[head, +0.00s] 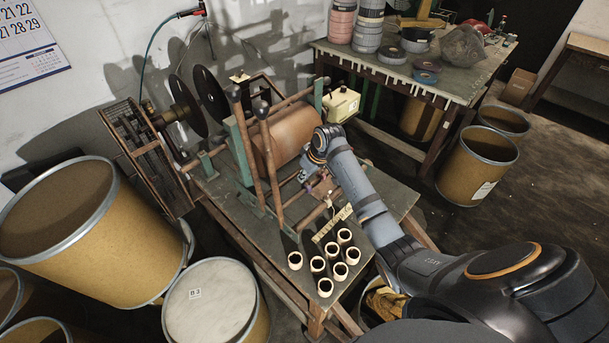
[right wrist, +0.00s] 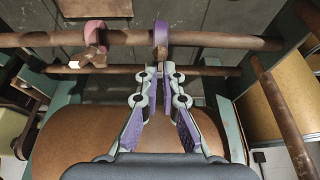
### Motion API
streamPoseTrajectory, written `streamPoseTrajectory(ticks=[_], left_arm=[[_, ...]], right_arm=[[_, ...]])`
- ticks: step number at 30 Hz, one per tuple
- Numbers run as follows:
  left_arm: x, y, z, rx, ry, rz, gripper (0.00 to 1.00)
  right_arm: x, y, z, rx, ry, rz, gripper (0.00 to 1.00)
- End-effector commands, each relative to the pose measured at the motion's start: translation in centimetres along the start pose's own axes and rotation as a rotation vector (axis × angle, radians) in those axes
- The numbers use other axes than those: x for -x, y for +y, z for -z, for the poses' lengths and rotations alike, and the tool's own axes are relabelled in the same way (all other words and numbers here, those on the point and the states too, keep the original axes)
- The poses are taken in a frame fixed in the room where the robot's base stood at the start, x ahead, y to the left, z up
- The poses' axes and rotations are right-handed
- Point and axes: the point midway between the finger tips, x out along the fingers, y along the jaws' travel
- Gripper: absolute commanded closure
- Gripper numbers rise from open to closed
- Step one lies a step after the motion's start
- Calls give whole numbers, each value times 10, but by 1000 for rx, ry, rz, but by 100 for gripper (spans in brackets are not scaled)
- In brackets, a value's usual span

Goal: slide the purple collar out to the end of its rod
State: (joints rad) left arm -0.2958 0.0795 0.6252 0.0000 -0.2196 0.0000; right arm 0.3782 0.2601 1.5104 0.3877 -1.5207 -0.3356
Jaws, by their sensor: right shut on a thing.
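The purple collar (right wrist: 160,38) sits around a rusty brown rod (right wrist: 220,42) in the right wrist view, near the middle of the picture. The rod runs across the view, and its right end shows near the right side. My right gripper (right wrist: 161,67) is shut on the lower part of the collar; its fingers come up from below. A pink collar (right wrist: 94,36) is on the same rod to the left, apart from my fingers. In the head view my right gripper (head: 320,184) is at the winding machine, where the purple collar is hard to make out. My left gripper is not in view.
A large brown roller (head: 288,136) sits in the machine behind upright rusty bars. Several cream tubes (head: 345,236) stand on the machine table's front. Drums (head: 478,165) stand around, and a table with tape rolls (head: 392,55) is at the back.

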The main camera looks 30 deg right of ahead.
Motion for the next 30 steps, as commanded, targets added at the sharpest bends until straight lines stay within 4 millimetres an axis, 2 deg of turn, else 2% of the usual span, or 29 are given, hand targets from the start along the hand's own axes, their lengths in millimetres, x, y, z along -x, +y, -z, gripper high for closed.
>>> streamPoseTrajectory(ticks=[30], left_arm=[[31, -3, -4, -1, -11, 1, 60]], right_arm=[[1, -45, 0, 0, -1, 3, 100]])
